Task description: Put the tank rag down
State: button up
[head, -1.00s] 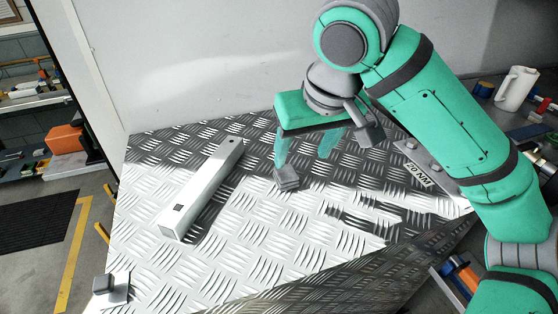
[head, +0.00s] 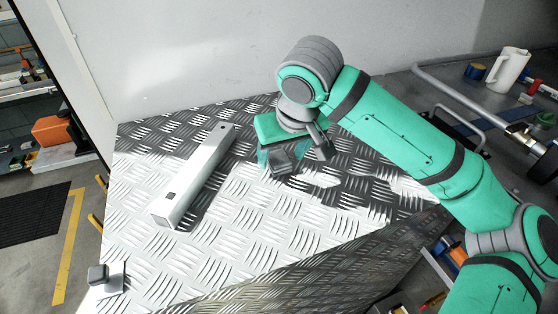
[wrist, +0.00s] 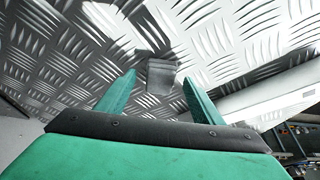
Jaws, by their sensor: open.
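I see no cloth that I can identify as the tank rag. My gripper (head: 276,152) is low over the treadplate top (head: 250,230) and open. A small grey block (head: 281,166) stands on the plate at my fingertips. In the wrist view the grey block (wrist: 159,76) shows between the two green fingers, with gaps on both sides. I cannot tell whether either finger touches it. The gripper's body hides part of the plate behind it.
A long white bar (head: 195,178) lies on the plate left of my gripper. A grey bracket (head: 105,278) sits at the near left corner. The plate's front middle is clear. A white jug (head: 508,68) and a blue tape roll (head: 475,71) stand at the far right.

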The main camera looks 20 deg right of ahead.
jog(key=shift+w+f, duration=0.1)
jog(key=shift+f, duration=0.05)
jog(key=c, duration=1.2)
